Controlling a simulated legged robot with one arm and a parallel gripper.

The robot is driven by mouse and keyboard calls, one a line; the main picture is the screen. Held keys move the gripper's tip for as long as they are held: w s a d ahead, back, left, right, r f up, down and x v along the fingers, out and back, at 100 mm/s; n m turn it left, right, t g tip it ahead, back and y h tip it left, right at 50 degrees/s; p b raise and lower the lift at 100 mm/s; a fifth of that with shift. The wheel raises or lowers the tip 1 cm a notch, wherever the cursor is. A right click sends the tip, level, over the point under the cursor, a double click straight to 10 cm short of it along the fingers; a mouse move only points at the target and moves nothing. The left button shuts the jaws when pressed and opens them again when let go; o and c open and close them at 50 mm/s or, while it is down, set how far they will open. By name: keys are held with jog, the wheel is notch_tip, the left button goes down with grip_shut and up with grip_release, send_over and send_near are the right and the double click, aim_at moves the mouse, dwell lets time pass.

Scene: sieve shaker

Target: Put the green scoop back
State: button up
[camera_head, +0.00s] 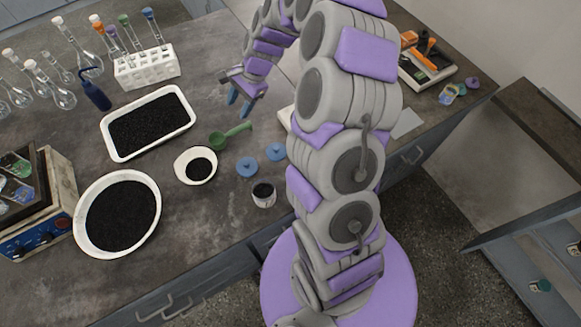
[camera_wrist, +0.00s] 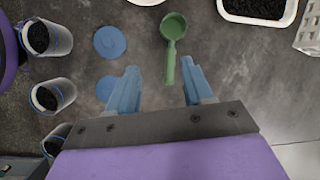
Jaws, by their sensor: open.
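The green scoop (camera_head: 230,136) lies on the grey bench in the head view, its bowl to the left near a small white dish and its handle to the right. It also shows in the wrist view (camera_wrist: 172,42), with the bowl up and the handle pointing down toward my gripper. My gripper (camera_head: 240,98) is open and empty, up and right of the scoop in the head view. In the wrist view the blue fingers of my gripper (camera_wrist: 157,88) are apart, with the handle end seen between their tips. I see no contact with the scoop.
A white tray of black grains (camera_head: 189,106), a small dish (camera_head: 180,167) and a round pan (camera_head: 79,222) stand nearby. Two blue lids (camera_head: 247,167) and a small cup (camera_head: 263,203) lie in front. A test tube rack (camera_head: 147,70) stands behind the tray.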

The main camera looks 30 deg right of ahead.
jog(key=s+a+r+n+g+h, duration=0.1)
jog(key=s+a+r+n, duration=0.25)
jog(key=s+r, duration=0.35)
jog(key=s+a+r+n+g+h, duration=0.1)
jog(key=s+a+r+n, duration=0.3)
jog(key=s, duration=0.6)
jog(key=s+d+r+n+h, duration=0.1)
jog(key=s+n, duration=0.1)
jog(key=s, duration=0.4)
jog(key=s+d+r+n+h, duration=0.1)
jog(key=s+d+n, duration=0.1)
jog(key=s, duration=0.5)
jog(key=s+d+r+n+g+h, duration=0.1)
jog(key=s+n, duration=0.2)
jog(key=s, duration=0.4)
jog(key=shift+s+d+r, duration=0.15)
jog(key=shift+r, duration=0.15)
jog(key=shift+o, duration=0.6)
